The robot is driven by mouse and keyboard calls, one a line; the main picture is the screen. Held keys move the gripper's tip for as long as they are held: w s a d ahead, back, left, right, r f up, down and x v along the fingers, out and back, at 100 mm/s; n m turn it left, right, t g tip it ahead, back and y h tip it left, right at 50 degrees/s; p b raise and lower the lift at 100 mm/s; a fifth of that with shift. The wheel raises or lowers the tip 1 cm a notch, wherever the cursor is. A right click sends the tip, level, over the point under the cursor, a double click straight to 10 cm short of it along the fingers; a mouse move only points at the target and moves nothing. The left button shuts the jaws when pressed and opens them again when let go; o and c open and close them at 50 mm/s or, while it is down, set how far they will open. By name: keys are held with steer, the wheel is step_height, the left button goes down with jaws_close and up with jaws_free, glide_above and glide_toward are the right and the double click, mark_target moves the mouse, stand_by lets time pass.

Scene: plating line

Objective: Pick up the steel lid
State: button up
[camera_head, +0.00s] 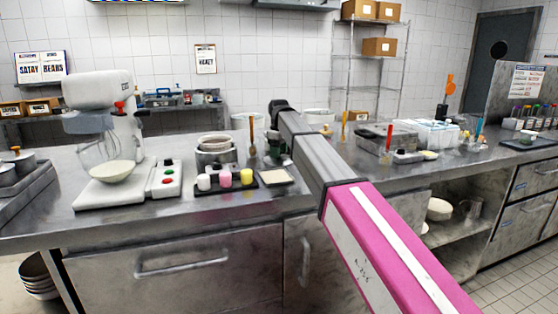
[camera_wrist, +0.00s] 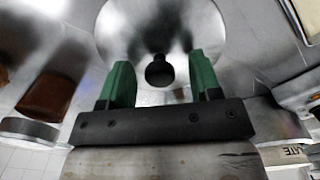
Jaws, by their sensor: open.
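The steel lid (camera_wrist: 205,25) fills the upper middle of the wrist view as a shiny round disc with a black knob (camera_wrist: 159,71). My gripper (camera_wrist: 160,62) has two green fingers that stand apart, one on each side of the knob. The knob shows in the gap, and I see no contact. In the head view, my gripper (camera_head: 279,154) is over the counter, partly behind my arm. I cannot make out the lid there.
A stand mixer (camera_head: 102,105) is on the steel counter (camera_head: 120,211) at left. A steel pot (camera_head: 213,158) and a black tray (camera_head: 207,190) with small bottles stand left of my arm. A white container (camera_head: 432,135) stands at right. The wrist view shows a brown object (camera_wrist: 47,97) at left.

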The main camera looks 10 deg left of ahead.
steer(key=shift+f, duration=0.2)
steer(key=c, duration=1)
steer(key=shift+r, duration=0.1)
